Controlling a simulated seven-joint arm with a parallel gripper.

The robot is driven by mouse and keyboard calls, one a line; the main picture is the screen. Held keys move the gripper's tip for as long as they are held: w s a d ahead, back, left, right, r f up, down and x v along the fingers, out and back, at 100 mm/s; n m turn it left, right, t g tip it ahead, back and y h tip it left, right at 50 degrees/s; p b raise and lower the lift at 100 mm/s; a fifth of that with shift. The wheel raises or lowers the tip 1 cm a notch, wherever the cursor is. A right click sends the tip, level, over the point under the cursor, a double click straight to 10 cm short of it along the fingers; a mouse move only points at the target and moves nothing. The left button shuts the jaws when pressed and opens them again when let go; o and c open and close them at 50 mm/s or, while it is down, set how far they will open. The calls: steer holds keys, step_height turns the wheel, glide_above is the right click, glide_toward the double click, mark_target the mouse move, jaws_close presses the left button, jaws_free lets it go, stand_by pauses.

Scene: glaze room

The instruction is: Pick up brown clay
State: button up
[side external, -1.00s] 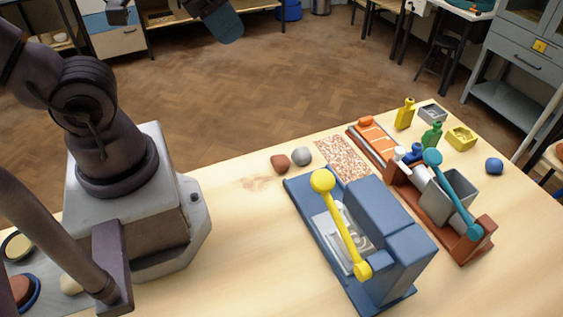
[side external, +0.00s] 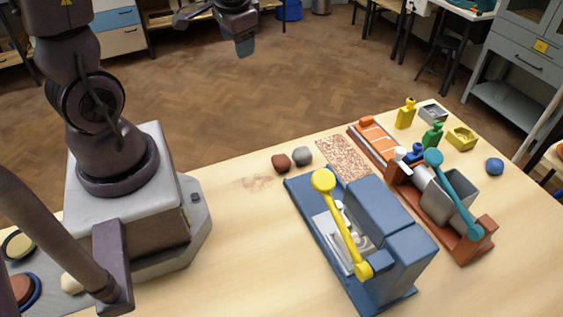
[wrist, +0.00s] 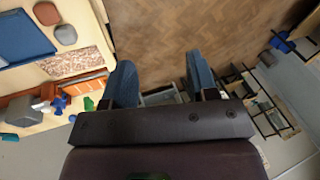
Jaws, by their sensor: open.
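The brown clay (side external: 281,162) is a small reddish-brown lump on the wooden table, just left of a grey lump (side external: 302,156). In the wrist view the brown clay (wrist: 46,13) shows at the upper left, beside the grey lump (wrist: 65,34). My gripper (side external: 245,50) is at the top of the side view, high and well away from the clay, over the floor beyond the table's far edge. In the wrist view my gripper (wrist: 160,80) has its two blue fingers wide apart with nothing between them.
A blue press with a yellow lever (side external: 345,220) stands close to the clay. A speckled mat (side external: 343,157), an orange-brown machine with a teal lever (side external: 440,205), bottles and small trays (side external: 461,137) lie to the right. The table (side external: 235,230) left of the press is clear.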

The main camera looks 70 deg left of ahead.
steer(key=w+a+f+m+t, duration=0.2)
steer(key=w+a+f+m, duration=0.1)
steer(key=a+f, duration=0.7)
steer(key=m+t+h, duration=0.3)
steer(key=m+h, duration=0.9)
steer(key=h, duration=0.6)
glide_toward(282, 163)
steer(key=x, duration=0.5)
steer(key=w+f+x, duration=0.1)
steer(key=x, duration=0.1)
steer(key=shift+a, duration=0.1)
steer(key=c, duration=0.6)
